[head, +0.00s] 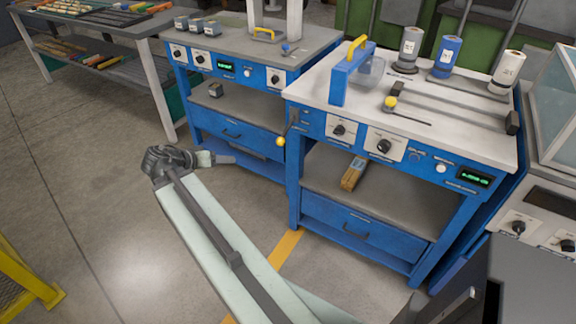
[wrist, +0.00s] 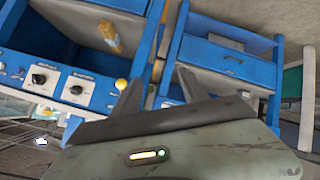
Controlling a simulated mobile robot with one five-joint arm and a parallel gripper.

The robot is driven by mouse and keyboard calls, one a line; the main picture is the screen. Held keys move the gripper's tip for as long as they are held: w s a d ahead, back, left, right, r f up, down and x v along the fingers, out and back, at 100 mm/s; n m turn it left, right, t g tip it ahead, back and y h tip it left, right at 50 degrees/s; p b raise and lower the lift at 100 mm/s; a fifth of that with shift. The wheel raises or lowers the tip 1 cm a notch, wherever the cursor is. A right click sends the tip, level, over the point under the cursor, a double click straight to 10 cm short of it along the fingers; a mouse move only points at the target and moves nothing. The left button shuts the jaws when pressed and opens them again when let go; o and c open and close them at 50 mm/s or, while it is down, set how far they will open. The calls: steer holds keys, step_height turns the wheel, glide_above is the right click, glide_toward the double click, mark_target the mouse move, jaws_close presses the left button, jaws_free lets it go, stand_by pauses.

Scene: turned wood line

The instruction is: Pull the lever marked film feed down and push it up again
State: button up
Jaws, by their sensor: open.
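A lever with a yellow knob (head: 281,141) sticks out from the left end of the near blue bench's front panel, its knob low and toward the left. The knob (wrist: 121,84) also shows in the wrist view, just left of the left finger. A second yellow knob (head: 390,102) sits on a dark rod on the bench top. The labels are too small to read, so I cannot tell which is marked film feed. My gripper (head: 228,159) is left of the front lever, apart from it. In the wrist view my gripper (wrist: 159,76) is open with nothing between its fingers.
The near bench (head: 460,146) has dials, a green display and several spools on top. A wooden block (head: 353,174) lies on its shelf. Another blue bench (head: 225,108) stands behind my gripper. A yellow frame (head: 30,285) is at the lower left. The grey floor on the left is clear.

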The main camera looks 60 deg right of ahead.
steer(key=s+d+f+m+g+h+b, duration=0.2)
steer(key=s+d+f+m+h+b, duration=0.25)
steer(key=d+b, duration=0.4)
steer(key=m+g+h+b, duration=0.1)
steer(key=m+h+b, duration=0.1)
steer(key=m+b, duration=0.1)
glide_toward(285, 132)
step_height(285, 132, down, 3)
steer(key=s+d, duration=0.1)
steer(key=d, duration=0.2)
steer(key=x, duration=0.7)
steer(key=shift+s, duration=0.2)
steer(key=shift+d+r, duration=0.1)
jaws_close()
